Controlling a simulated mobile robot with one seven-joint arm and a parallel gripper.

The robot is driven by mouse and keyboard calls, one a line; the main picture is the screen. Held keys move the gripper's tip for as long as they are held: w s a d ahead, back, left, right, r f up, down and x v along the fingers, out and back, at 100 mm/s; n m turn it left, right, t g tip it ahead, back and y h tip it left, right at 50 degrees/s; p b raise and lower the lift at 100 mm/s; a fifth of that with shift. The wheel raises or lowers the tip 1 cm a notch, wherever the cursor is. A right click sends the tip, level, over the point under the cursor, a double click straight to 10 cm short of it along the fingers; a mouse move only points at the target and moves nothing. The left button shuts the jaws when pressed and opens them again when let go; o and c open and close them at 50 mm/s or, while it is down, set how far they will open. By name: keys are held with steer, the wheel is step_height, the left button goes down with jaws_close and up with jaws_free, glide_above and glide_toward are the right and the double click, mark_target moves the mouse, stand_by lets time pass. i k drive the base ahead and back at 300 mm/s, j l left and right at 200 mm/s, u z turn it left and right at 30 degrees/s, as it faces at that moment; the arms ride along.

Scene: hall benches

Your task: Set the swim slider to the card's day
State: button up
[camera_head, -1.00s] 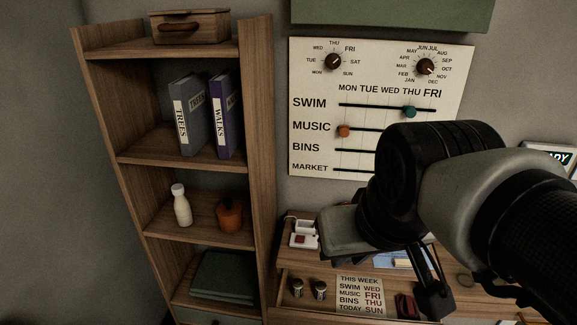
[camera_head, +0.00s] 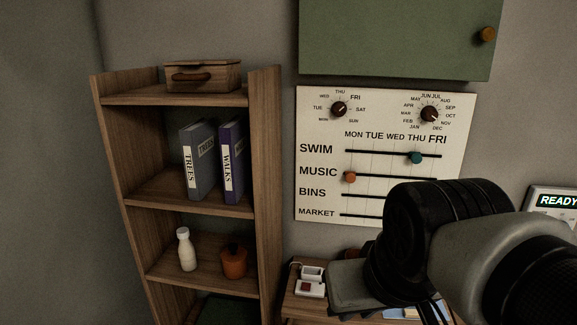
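The white wall board (camera_head: 318,207) carries rows SWIM, MUSIC, BINS and MARKET under day labels MON to FRI. The teal swim slider (camera_head: 415,157) sits on the top track, under THU. The orange music slider (camera_head: 349,177) sits at the left, under MON. My arm covers the right part of the lower rows, so no bins or market knob shows. My gripper (camera_head: 430,314) is at the bottom edge, below the board and apart from the swim slider; its fingertips are cut off. The card is out of view now; earlier it read SWIM WED.
Two dials, a day dial (camera_head: 339,109) and a month dial (camera_head: 429,114), are above the tracks. A green cabinet (camera_head: 395,40) hangs above the board. A wooden shelf (camera_head: 268,170) stands left. A READY display (camera_head: 556,201) is at right. A white device (camera_head: 311,281) sits on the bench.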

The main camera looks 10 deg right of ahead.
mark_target(416, 157)
steer(key=z, duration=0.75)
